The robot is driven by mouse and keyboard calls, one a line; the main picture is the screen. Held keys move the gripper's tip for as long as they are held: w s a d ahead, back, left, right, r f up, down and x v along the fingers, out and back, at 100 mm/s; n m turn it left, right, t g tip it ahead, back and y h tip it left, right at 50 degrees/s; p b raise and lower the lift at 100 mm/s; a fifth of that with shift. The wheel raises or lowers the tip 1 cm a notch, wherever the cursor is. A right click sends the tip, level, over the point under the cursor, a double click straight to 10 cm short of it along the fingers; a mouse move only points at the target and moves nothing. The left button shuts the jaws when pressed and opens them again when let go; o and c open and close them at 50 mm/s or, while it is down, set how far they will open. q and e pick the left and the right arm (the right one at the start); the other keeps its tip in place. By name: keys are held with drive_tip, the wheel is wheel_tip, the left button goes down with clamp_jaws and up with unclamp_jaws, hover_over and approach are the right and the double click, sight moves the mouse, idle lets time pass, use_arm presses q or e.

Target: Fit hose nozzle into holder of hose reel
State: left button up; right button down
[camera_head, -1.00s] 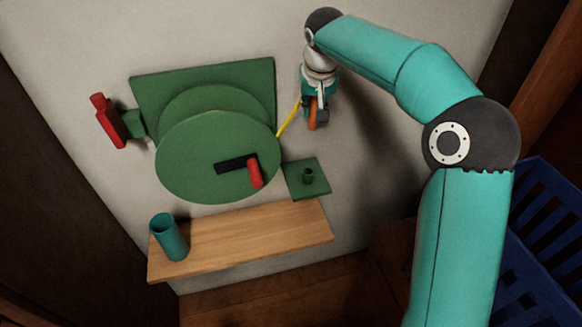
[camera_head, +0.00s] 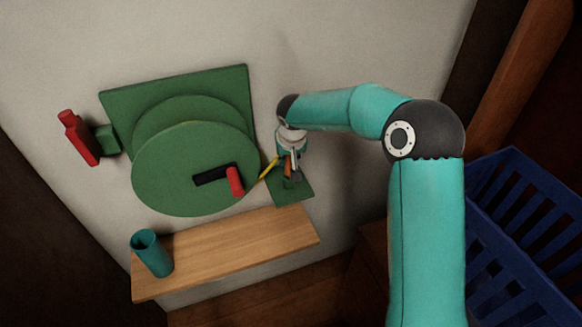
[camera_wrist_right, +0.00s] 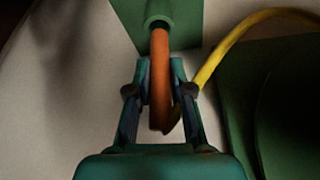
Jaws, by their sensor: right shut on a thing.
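The orange hose nozzle (camera_wrist_right: 160,80) is between the fingers of my right gripper (camera_wrist_right: 160,92), which is shut on it. In the head view my right gripper (camera_head: 291,174) is just right of the green hose reel (camera_head: 190,180), in front of the holder's square green plate (camera_head: 304,192). In the wrist view the nozzle's far end meets the mouth of the green tubular holder (camera_wrist_right: 158,12); I cannot tell how deep it sits. The yellow hose (camera_wrist_right: 238,30) curves from the nozzle to the reel. My left gripper is not in view.
A wooden shelf (camera_head: 235,245) runs below the reel, with a teal cup (camera_head: 152,255) at its left end. A red piece (camera_head: 78,138) sticks out left of the reel. A blue crate (camera_head: 520,220) stands at the right. The wall above my gripper is clear.

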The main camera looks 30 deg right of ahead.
sight(289, 167)
drive_tip(key=shift+f, duration=2)
drive_tip(key=shift+f, duration=0.1)
drive_tip(key=c, duration=1)
unclamp_jaws()
drive_tip(key=shift+c, duration=0.2)
drive_tip(key=b+v, duration=0.1)
drive_tip(key=v, duration=1.1)
